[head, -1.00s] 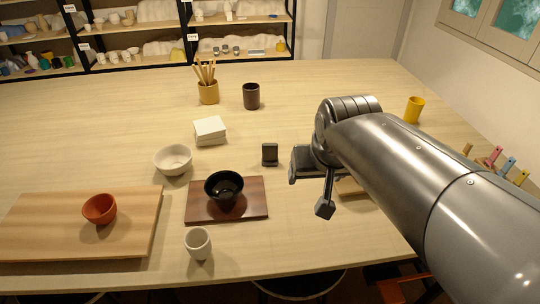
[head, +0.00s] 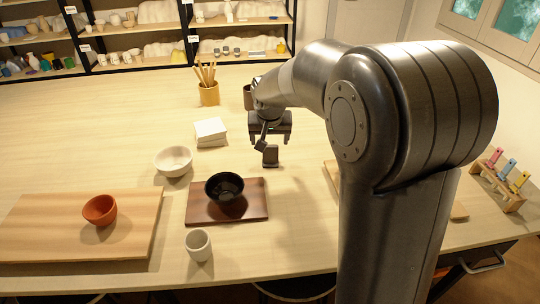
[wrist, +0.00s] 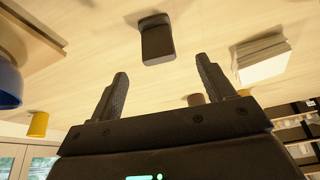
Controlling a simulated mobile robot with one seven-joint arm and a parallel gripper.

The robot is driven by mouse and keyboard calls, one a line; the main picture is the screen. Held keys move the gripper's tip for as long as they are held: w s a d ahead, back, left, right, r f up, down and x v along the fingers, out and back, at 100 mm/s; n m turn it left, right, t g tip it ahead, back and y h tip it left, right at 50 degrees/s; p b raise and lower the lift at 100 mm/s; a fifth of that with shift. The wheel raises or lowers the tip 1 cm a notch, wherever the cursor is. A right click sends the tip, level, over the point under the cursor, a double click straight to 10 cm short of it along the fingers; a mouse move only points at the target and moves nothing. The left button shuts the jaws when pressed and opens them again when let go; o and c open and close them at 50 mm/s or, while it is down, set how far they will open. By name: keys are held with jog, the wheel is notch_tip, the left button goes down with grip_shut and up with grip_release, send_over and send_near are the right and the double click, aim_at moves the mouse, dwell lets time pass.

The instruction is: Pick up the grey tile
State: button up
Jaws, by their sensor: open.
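The grey tile (head: 270,156) is a small dark slab that stands upright on the table, right of the white stack. It also shows in the wrist view (wrist: 157,40), beyond my fingertips and roughly centred between them. My gripper (head: 272,143) is just behind and above the tile in the head view. In the wrist view my gripper (wrist: 162,76) has its two fingers wide apart with nothing between them. A gap of bare table shows between the fingertips and the tile. Part of the gripper is hidden by my own arm in the head view.
A stack of white tiles (head: 210,132) and a white bowl (head: 173,161) stand left of the tile. A black bowl (head: 224,188) sits on a dark board (head: 256,207) in front. A dark cup (head: 247,98) is partly hidden behind my arm. Table between is clear.

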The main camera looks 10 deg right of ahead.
aim_at(270, 152)
jog(key=x, duration=1)
jog(key=shift+w+d, duration=0.1)
jog(key=shift+d, duration=0.1)
jog(key=c, duration=1.1)
jog(key=shift+c, duration=0.2)
jog(key=shift+r, duration=0.1)
